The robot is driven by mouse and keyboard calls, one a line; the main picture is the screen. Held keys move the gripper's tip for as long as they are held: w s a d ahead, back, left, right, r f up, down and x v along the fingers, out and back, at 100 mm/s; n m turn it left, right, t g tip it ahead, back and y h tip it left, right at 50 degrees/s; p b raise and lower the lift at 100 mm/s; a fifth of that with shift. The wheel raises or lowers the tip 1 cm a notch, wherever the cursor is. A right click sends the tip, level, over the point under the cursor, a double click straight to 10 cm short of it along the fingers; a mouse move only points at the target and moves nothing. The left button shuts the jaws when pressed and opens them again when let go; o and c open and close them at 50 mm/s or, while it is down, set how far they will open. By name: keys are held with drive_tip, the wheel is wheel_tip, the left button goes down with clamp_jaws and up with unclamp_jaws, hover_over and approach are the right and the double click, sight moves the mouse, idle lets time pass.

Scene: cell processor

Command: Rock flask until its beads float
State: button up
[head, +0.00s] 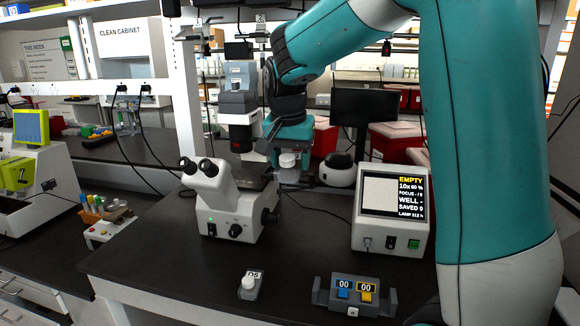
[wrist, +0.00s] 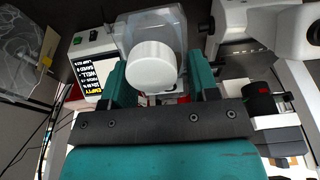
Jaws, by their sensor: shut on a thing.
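My gripper (wrist: 156,84) is shut on a clear flask (wrist: 133,33) with a round white cap (wrist: 153,67). The cap points toward the wrist camera, and the clear body extends beyond it between the two teal fingers. In the head view my gripper (head: 289,150) hangs behind and right of the white microscope, with the flask's white cap (head: 288,160) below it. The flask is held in the air. No beads can be made out in it; most of its body is hidden by the cap and fingers or too small.
The white microscope (head: 226,205) stands on the dark bench (head: 185,265). A monitor box (head: 392,212) reading "EMPTY" stands to its right. A two-digit counter (head: 355,294) showing "00" twice and a small white-knobbed device (head: 250,284) sit at the front. Red bins (head: 396,138) stand behind.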

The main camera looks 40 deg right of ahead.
drive_tip(key=y+p, duration=0.1)
drive_tip(key=r+g+y+p, duration=0.1)
drive_tip(key=p, duration=0.1)
drive_tip(key=shift+d+g, duration=0.2)
drive_tip(key=shift+g, duration=0.1)
drive_tip(key=g+y+p, duration=0.1)
drive_tip(key=y+p, duration=0.1)
drive_tip(key=p, duration=0.5)
drive_tip(key=shift+a+g+y, duration=0.15)
drive_tip(key=shift+g+y, duration=0.15)
drive_tip(key=shift+g, duration=0.1)
drive_tip(key=shift+f+y+p, duration=0.2)
drive_tip(key=shift+y+p, duration=0.1)
drive_tip(key=shift+p, duration=0.75)
drive_tip(key=shift+f, duration=0.2)
drive_tip(key=f+b, duration=0.1)
drive_tip(key=b, duration=0.2)
drive_tip(key=shift+a+h, duration=0.1)
drive_tip(key=shift+h, duration=0.3)
drive_tip(key=b, duration=0.2)
drive_tip(key=shift+f+t+h+b, duration=0.1)
drive_tip(key=shift+t+h+b, duration=0.25)
drive_tip(key=shift+t+h, duration=0.05)
drive_tip(key=shift+t+h+b, duration=0.3)
drive_tip(key=shift+b, duration=0.45)
drive_tip(key=shift+r+t+h+b, duration=0.3)
drive_tip(key=shift+r+h+b, duration=0.1)
drive_tip(key=shift+b, duration=0.3)
drive_tip(key=shift+r, duration=0.15)
